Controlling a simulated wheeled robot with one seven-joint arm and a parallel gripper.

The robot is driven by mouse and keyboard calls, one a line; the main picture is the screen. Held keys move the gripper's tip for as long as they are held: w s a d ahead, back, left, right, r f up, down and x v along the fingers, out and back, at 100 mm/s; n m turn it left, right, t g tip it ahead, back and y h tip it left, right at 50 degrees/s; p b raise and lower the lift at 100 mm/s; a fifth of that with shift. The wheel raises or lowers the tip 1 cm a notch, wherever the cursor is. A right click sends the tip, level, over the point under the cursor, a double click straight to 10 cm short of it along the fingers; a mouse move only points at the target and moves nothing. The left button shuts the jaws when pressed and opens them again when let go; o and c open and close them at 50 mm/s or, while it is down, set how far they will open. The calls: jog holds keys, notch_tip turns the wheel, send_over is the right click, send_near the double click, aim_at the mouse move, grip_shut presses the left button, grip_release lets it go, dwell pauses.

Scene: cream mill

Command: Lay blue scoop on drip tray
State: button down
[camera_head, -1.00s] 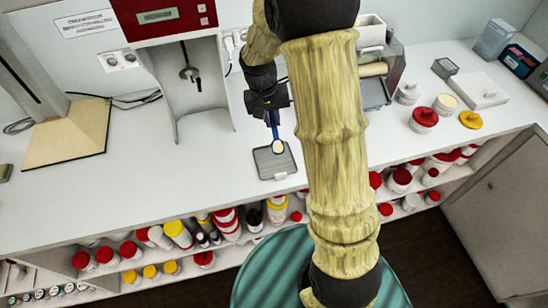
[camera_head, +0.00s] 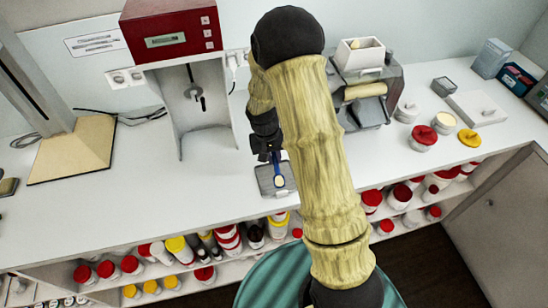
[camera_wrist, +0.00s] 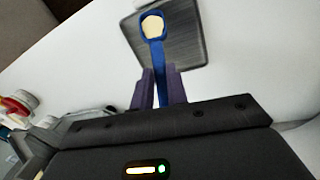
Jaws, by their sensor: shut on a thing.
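The blue scoop (camera_head: 277,174) is in my gripper (camera_head: 272,158), which is shut on its handle. In the wrist view the scoop (camera_wrist: 158,58) points away from my gripper (camera_wrist: 160,85), and its bowl shows a pale cream content or inner face. The grey drip tray (camera_head: 266,187) lies on the white counter near its front edge. The tray (camera_wrist: 187,30) also shows in the wrist view, with the scoop's bowl over it. I cannot tell whether the scoop touches the tray. My gripper and arm hide part of the tray in the head view.
A red-topped machine (camera_head: 170,40) stands behind to the left. A grey machine with a white hopper (camera_head: 362,55) stands behind to the right. Shelves of jars run below the counter (camera_head: 120,205), whose left front is clear.

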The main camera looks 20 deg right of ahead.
jog(key=shift+f, duration=0.65)
jog(key=shift+f, duration=0.2)
jog(key=c, duration=1.4)
grip_release()
jog(key=shift+r, duration=0.1)
jog(key=r, duration=0.4)
jog(key=a+r+b, duration=0.1)
jog(key=r, duration=0.3)
jog(key=a+r+b, duration=0.1)
jog(key=r, duration=0.3)
jog(key=shift+w, duration=0.15)
